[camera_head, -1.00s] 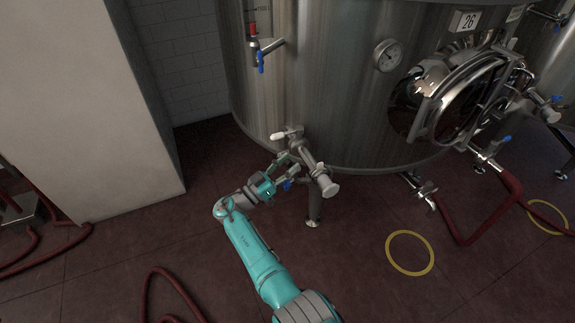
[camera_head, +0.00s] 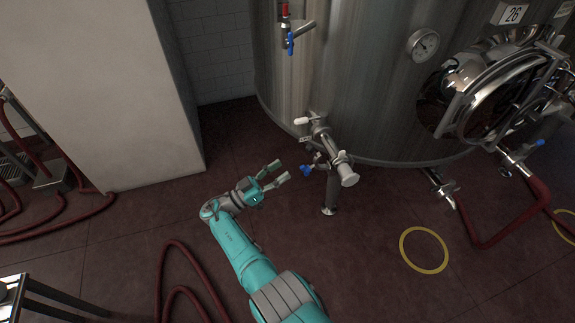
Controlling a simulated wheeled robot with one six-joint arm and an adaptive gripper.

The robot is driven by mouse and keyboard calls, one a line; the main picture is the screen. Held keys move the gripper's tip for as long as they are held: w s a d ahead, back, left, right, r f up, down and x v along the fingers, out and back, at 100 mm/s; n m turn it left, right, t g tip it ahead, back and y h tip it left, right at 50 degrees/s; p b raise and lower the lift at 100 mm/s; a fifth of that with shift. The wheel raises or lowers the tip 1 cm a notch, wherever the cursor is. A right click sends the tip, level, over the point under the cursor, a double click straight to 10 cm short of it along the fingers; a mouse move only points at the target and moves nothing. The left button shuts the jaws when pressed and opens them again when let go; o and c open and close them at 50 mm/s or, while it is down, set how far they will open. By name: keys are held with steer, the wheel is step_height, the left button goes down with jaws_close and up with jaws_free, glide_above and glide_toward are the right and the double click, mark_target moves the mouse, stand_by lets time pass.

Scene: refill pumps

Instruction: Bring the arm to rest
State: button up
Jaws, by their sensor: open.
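My gripper (camera_head: 277,173) is open and empty, with its two fingers apart over the dark red floor. My teal arm reaches up to it from the bottom of the view and is bent at the wrist. The gripper is to the left of the tank's lower valve assembly (camera_head: 327,150), apart from it with a visible gap. The valve assembly has a white handle (camera_head: 302,121) and a small blue-handled tap (camera_head: 307,170).
The steel tank (camera_head: 350,90) fills the upper right, with an open round hatch (camera_head: 507,97) on it. A white pillar (camera_head: 115,90) stands at left. Red hoses (camera_head: 180,270) lie on the floor. A metal frame (camera_head: 55,295) stands lower left. A yellow ring (camera_head: 424,250) marks the floor.

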steer(key=shift+s+a, duration=0.15)
steer(key=shift+a, duration=0.05)
stand_by(0.4)
